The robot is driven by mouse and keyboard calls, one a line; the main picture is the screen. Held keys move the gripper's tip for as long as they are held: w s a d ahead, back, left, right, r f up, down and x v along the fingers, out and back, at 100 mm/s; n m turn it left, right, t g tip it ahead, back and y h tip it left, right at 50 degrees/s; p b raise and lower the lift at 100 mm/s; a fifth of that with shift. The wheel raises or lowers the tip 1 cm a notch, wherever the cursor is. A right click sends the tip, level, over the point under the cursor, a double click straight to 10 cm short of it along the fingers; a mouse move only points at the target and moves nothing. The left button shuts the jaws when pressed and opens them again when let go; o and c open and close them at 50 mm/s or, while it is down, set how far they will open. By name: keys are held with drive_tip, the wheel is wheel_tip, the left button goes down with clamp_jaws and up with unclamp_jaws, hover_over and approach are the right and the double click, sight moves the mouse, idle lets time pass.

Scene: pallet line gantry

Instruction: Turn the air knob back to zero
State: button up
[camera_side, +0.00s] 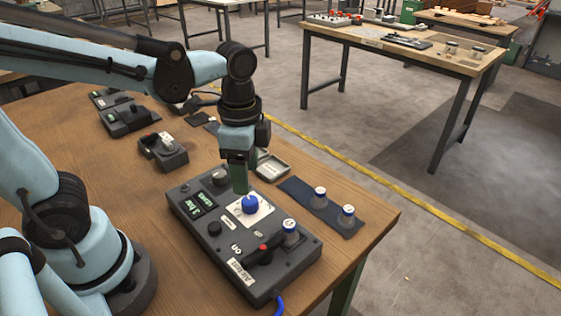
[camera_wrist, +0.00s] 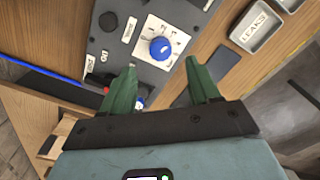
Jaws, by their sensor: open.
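The blue air knob (camera_side: 249,204) sits on a white dial plate (camera_side: 262,212) on the dark grey control box (camera_side: 207,263). In the wrist view the knob (camera_wrist: 161,48) shows just beyond my fingertips, with dial marks around it. I cannot read which mark it points to. My gripper (camera_side: 240,188) hangs pointing down, just above and slightly left of the knob in the side view. In the wrist view my gripper (camera_wrist: 161,66) has its two green fingers apart, with nothing between them. I cannot tell whether a finger touches the knob.
The box carries a black knob (camera_side: 214,229), a red-tipped black lever (camera_side: 261,254) and a blue-capped part (camera_side: 290,228). A blue cable (camera_side: 280,303) leaves its front. Behind are a grey tray (camera_side: 272,168) and a dark mat (camera_side: 305,193) with two capped pieces. The table's right edge is close.

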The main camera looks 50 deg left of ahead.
sight(248, 199)
drive_tip(key=shift+f, duration=3.35)
drive_tip(key=c, duration=1)
drive_tip(key=shift+c, duration=0.2)
